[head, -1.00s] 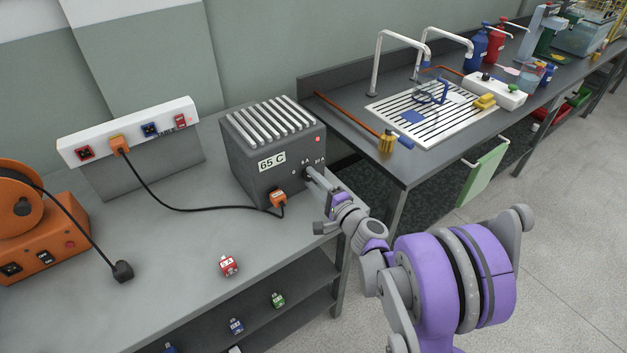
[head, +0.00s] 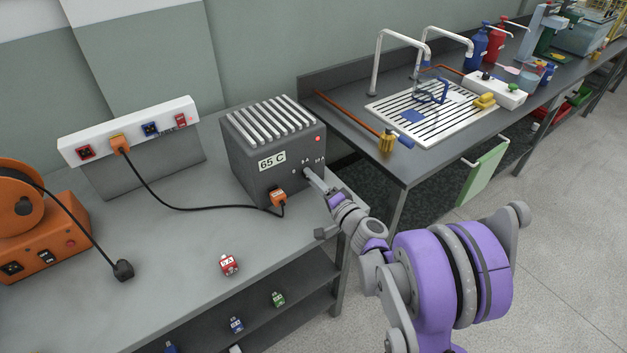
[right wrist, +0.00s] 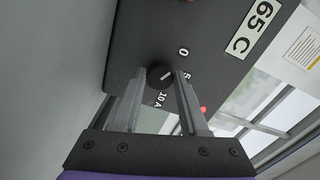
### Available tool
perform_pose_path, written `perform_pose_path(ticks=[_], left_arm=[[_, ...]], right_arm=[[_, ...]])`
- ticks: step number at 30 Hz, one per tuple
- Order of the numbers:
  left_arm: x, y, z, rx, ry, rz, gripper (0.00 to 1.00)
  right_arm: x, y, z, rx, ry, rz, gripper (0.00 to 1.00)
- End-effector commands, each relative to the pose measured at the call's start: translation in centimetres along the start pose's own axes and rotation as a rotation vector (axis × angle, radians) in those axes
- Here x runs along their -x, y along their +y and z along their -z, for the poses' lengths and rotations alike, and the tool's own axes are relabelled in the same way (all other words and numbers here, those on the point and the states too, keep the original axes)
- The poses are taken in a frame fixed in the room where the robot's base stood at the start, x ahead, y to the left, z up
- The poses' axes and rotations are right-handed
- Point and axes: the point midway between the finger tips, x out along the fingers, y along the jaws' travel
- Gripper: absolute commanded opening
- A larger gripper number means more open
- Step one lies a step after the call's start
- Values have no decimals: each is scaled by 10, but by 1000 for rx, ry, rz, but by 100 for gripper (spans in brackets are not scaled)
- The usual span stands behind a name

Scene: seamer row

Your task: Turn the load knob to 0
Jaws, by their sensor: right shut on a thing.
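The load knob (right wrist: 159,76) is a small round black knob with a white pointer line, on the front of a dark grey box (head: 244,166). Around it are the marks 0, 5 A and 10 A. In the right wrist view the pointer line slants up and right, roughly between 0 and 5 A; the exact setting is hard to tell. My right gripper (head: 309,175) is shut on the knob, one finger on each side; its fingers also show in the right wrist view (right wrist: 160,80). In the head view the gripper mostly hides the knob. My left gripper is out of view.
The box has a 65 C label (head: 272,161), a lit red lamp (head: 318,139) and an orange plug (head: 278,197) with a black cable to the wall socket strip (head: 130,131). An orange reel (head: 40,225) stands left.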

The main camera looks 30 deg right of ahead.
Motion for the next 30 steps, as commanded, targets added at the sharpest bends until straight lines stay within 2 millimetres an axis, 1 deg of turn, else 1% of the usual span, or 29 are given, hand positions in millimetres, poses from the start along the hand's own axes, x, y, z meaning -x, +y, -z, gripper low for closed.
perform_pose_path(ticks=[5,6,10,11,19,22,26,30], left_arm=[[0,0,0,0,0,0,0],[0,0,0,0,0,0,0],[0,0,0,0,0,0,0],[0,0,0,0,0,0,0],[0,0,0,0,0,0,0],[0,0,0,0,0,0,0],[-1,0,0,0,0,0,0],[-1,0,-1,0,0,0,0]], right_arm=[[0,0,0,3,0,-1,0],[0,0,0,3,0,-1,47],[0,0,0,1,0,-1,70],[0,0,0,1,0,-1,74],[1,0,0,0,0,0,74],[6,0,0,0,0,0,74],[26,0,1,1,3,-2,74],[56,0,1,0,3,-2,74]])
